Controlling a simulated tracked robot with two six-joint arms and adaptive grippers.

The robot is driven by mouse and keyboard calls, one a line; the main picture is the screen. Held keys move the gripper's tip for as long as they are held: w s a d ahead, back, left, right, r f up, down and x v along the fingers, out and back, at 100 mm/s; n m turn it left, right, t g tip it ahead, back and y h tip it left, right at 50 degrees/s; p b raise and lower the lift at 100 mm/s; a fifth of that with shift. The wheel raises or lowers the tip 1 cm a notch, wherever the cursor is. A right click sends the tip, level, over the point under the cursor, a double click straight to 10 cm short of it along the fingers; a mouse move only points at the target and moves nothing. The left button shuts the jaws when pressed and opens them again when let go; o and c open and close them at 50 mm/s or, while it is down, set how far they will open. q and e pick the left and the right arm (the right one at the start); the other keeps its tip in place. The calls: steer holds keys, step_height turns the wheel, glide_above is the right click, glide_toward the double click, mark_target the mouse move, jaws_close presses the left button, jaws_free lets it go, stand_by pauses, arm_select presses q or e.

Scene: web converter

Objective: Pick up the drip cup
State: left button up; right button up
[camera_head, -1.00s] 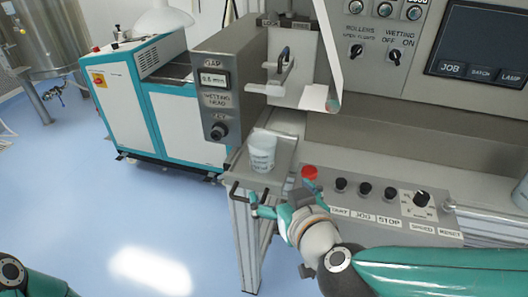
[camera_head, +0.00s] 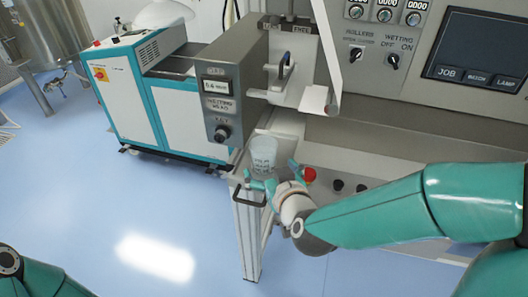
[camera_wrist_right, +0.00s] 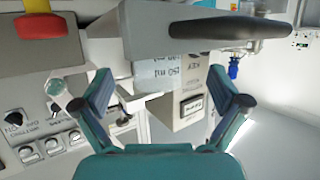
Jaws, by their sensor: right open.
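The drip cup (camera_head: 263,153) is a small translucent white cup with dark print on its side. It stands upright on a grey shelf (camera_head: 237,172) below the wetting head. My right gripper (camera_head: 270,172) is open at the near side of the cup, its fingers spread to the cup's left and right. In the right wrist view the printed cup side (camera_wrist_right: 160,72) shows between the two open fingers, beyond the shelf edge; part of the cup is hidden. I cannot tell whether a finger touches it. My left gripper is out of view; only my left arm shows at lower left.
A red stop button (camera_head: 309,174) sits just right of my right gripper. The grey wetting-head box (camera_head: 222,100) stands left of and above the cup. A dark handle (camera_head: 249,197) sticks out from the shelf front. A white-and-teal cabinet (camera_head: 125,100) stands further left.

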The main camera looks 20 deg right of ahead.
mark_target(264, 159)
steer(key=shift+d+p+x, duration=0.2)
steer(key=shift+p+x, duration=0.2)
steer(key=shift+x, duration=3.05)
steer(key=shift+s+f, duration=0.1)
steer(key=c, duration=1.3)
steer(key=shift+c, duration=0.4)
